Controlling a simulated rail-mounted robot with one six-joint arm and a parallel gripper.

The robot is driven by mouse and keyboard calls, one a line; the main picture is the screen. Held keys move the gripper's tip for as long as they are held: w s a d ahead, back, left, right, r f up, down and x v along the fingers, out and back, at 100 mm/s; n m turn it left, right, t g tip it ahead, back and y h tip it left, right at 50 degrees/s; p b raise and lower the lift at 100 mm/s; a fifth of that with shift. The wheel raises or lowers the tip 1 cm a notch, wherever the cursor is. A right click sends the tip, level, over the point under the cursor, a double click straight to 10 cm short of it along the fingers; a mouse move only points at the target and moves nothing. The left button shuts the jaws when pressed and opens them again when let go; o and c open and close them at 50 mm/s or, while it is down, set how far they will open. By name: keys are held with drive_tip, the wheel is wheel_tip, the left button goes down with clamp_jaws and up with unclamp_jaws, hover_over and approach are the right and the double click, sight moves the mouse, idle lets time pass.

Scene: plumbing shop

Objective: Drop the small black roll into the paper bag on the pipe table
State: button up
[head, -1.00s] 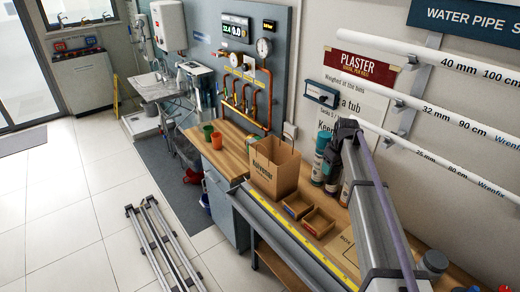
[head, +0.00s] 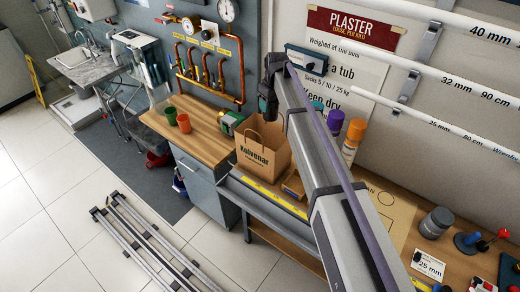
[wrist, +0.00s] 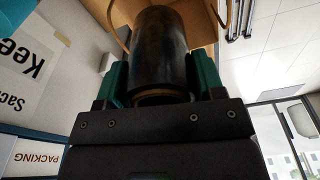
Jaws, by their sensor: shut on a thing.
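The brown paper bag (head: 262,157) stands upright on the pipe table, its handles up. My gripper (head: 268,106) is above the bag's top in the head view, seen small and dark at the end of my arm. In the wrist view my gripper (wrist: 163,82) is shut on the small black roll (wrist: 160,45), with green fingers at both sides of it. The bag (wrist: 203,20) shows behind the roll at the top of the wrist view, with a handle loop at left. The roll's exact height over the bag opening is hard to tell.
Green (head: 170,114) and orange (head: 184,123) cups stand on the wooden counter left of the bag. A small brown box (head: 293,185) sits right of the bag, partly behind my arm. Spray cans (head: 353,140) stand by the wall. A grey jar (head: 436,222) is farther right.

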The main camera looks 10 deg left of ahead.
wheel_tip(320, 180, down, 6)
drive_tip(key=b, duration=0.4)
drive_tip(key=shift+w+a+r+b, duration=0.1)
drive_tip(key=shift+a+r+b, duration=0.05)
drive_tip(key=shift+b, duration=0.25)
drive_tip(key=shift+r, duration=0.1)
drive_tip(key=o, duration=1.1)
drive_tip(key=r+p, duration=0.7)
drive_tip(key=shift+s+d+r+p, duration=0.2)
drive_tip(key=shift+s+d+p, duration=0.05)
drive_tip(key=shift+d+p, duration=0.1)
